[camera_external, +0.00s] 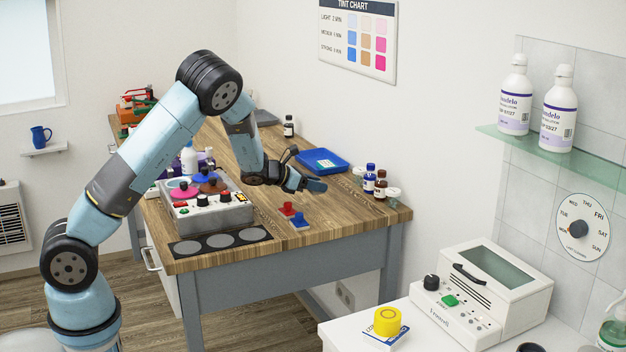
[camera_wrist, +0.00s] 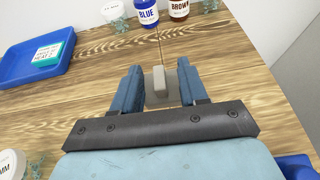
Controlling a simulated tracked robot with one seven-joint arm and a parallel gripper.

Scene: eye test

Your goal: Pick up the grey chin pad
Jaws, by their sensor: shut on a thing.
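The grey chin pad (camera_wrist: 159,80) shows in the wrist view as a small light-grey block on a darker grey part, between my two blue fingers. My gripper (camera_wrist: 160,74) is shut on it. The pad is too small or hidden there to make out. I cannot tell whether it still touches the bench. A red pad (camera_external: 287,208) and a blue pad (camera_external: 300,221) stand on the bench nearer the front edge.
The blue tray (camera_external: 322,160) lies behind my gripper. A grey device with knobs (camera_external: 205,207) stands to the left. The bench (camera_external: 345,215) is clear toward its front right.

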